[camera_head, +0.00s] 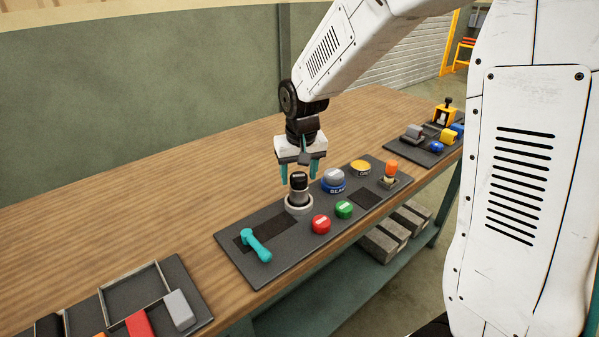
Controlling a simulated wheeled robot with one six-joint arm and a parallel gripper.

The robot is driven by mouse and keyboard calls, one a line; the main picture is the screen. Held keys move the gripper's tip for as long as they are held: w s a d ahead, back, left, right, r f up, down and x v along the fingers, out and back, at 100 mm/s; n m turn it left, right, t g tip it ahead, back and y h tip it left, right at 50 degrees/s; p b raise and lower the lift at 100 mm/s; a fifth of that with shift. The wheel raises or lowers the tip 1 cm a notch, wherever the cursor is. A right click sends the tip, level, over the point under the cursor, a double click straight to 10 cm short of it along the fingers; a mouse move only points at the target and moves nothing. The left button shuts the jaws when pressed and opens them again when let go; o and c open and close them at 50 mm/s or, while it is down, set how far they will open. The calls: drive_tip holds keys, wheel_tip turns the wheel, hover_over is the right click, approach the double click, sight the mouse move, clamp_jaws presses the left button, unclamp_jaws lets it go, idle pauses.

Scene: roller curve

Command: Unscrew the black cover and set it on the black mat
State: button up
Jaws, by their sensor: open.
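The black cover (299,180) sits upright on top of a grey post with a wide pale round base (298,204), on a dark grey board. My gripper (299,172) hangs just above it, pointing down. Its two teal fingers are spread apart, one to each side of the cover's top, and nothing shows between them but the cover. I cannot tell whether they touch it. Two black mat patches lie on the board: a larger one (285,222) at left and a small one (368,198) at right, which is bare.
A teal tool (256,246) lies at the left patch. Red (321,224) and green (344,209) buttons stand in front of the post. A blue-grey round part (334,181), a yellow one (360,168) and an orange-topped part (391,170) stand to the right.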

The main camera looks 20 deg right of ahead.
drive_tip(key=shift+c, duration=0.4)
drive_tip(key=c, duration=0.9)
drive_tip(key=n+y, duration=0.1)
drive_tip(key=n, duration=0.5)
drive_tip(key=shift+n, duration=0.8)
drive_tip(key=n, duration=0.3)
drive_tip(key=shift+n+g+y, duration=0.3)
drive_tip(key=shift+n+g, duration=0.1)
drive_tip(key=n, duration=0.3)
drive_tip(key=shift+s+f+n, duration=0.1)
drive_tip(key=shift+n, duration=0.2)
drive_tip(key=shift+a+g, duration=0.1)
drive_tip(key=shift+g, duration=0.2)
